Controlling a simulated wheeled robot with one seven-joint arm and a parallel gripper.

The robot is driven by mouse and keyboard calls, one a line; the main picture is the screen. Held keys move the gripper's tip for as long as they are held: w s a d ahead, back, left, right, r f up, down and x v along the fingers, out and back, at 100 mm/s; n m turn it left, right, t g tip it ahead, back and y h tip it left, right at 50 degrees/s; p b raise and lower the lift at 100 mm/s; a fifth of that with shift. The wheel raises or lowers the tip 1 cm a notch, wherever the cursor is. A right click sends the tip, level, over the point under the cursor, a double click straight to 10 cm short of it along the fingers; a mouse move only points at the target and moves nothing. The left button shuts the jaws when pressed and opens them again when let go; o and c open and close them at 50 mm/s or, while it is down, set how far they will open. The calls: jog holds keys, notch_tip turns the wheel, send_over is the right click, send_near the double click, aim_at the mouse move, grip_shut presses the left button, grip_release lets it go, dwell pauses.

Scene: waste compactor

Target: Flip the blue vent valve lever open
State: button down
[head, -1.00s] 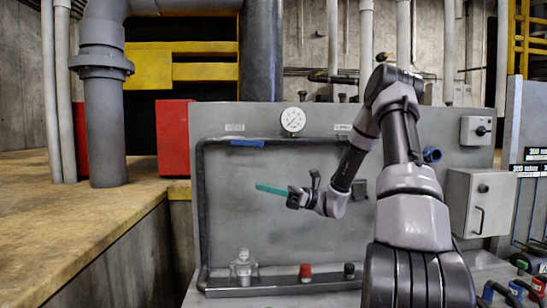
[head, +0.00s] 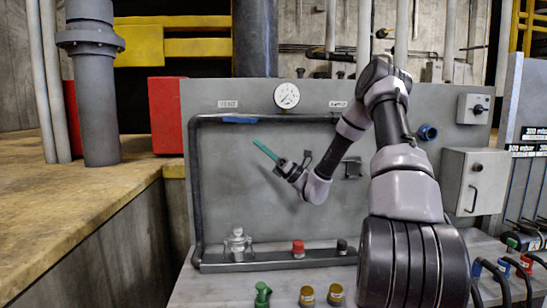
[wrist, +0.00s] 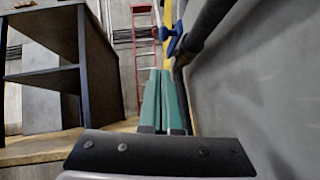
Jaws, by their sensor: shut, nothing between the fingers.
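The blue vent valve lever (head: 240,120) lies flat along the dark pipe, just below the VENT label (head: 228,104) on the grey panel. In the wrist view the blue lever (wrist: 174,28) shows beyond and slightly right of the fingertips, on the dark pipe. My gripper (head: 256,143) has teal fingers pressed together, with nothing between them. It points up and left, below and right of the lever in the head view. The fingers also show in the wrist view (wrist: 161,74), apart from the lever in the picture; the exact distance is hard to tell.
A pressure gauge (head: 287,95) sits right of the lever. A second blue fitting (head: 427,132) is on the panel's right. A red cap (head: 298,248) and a metal valve (head: 238,243) stand below. The panel face left of my gripper is clear.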

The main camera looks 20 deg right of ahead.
aim_at(240, 120)
jog(key=shift+w+a+r, duration=0.1)
jog(key=shift+w+r, duration=0.2)
jog(key=shift+r, duration=0.75)
jog(key=shift+w+r, duration=0.25)
jog(key=shift+r, duration=0.75)
